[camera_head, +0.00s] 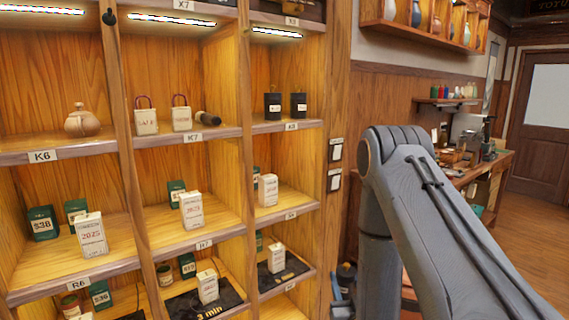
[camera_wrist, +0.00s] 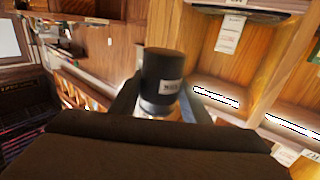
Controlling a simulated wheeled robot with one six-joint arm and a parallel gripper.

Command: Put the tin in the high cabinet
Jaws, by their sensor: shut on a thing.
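A black cylindrical tin (camera_wrist: 164,68) with a white label is held between the fingers of my gripper (camera_wrist: 158,102) in the wrist view. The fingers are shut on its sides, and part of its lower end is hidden. My gripper and this tin are outside the head view. A tall wooden cabinet (camera_head: 120,75) with lit compartments fills the left of the head view. A raised wall cabinet (camera_head: 440,38) holding vases is at the upper right. I cannot tell which is the high cabinet. Cabinet compartments (camera_wrist: 262,60) also show at the wrist view's right.
Two dark tins (camera_head: 272,105) (camera_head: 298,105) stand in the compartment labelled K8. A dark cylinder (camera_head: 208,118) lies beside two white bags (camera_head: 146,118) (camera_head: 181,114). Several boxes stand on lower shelves. Upright dividers separate compartments. A cluttered workbench (camera_head: 490,167) is at right.

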